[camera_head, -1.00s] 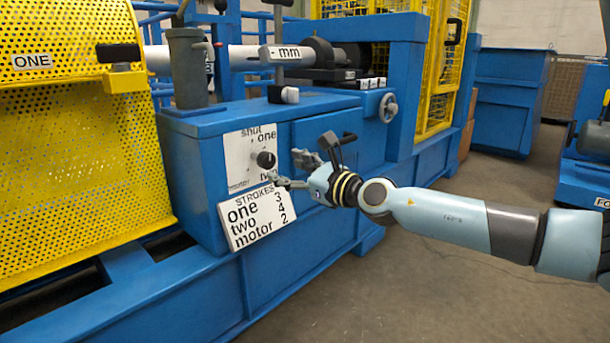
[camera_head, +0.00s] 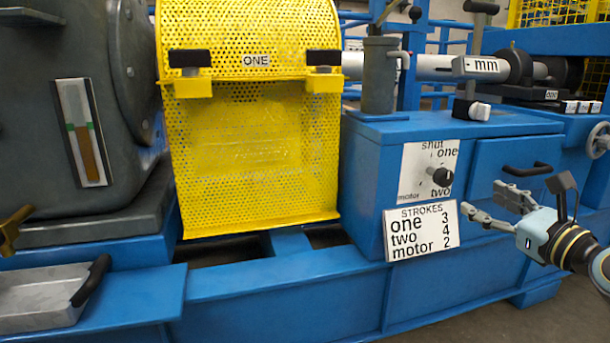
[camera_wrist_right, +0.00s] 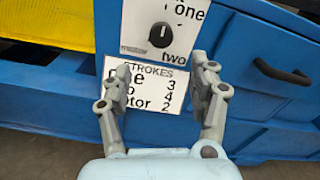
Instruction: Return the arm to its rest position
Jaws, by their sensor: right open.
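My right gripper (camera_head: 488,207) is at the right of the head view, in front of the blue cabinet. Its fingers are spread and empty, pointing left. In the right wrist view the open fingers (camera_wrist_right: 162,78) frame the white STROKES plate (camera_wrist_right: 146,68), with nothing between them. A black selector knob (camera_head: 441,177) on a white dial plate sits just above the STROKES plate (camera_head: 421,231). The gripper appears apart from the knob, to its right. My left gripper does not show.
A yellow perforated guard (camera_head: 258,150) marked ONE stands left of the cabinet. A grey housing with a gauge (camera_head: 82,132) is at the far left. A metal tray (camera_head: 42,303) with a black handle is at lower left. A drawer handle (camera_head: 528,169) is near my gripper.

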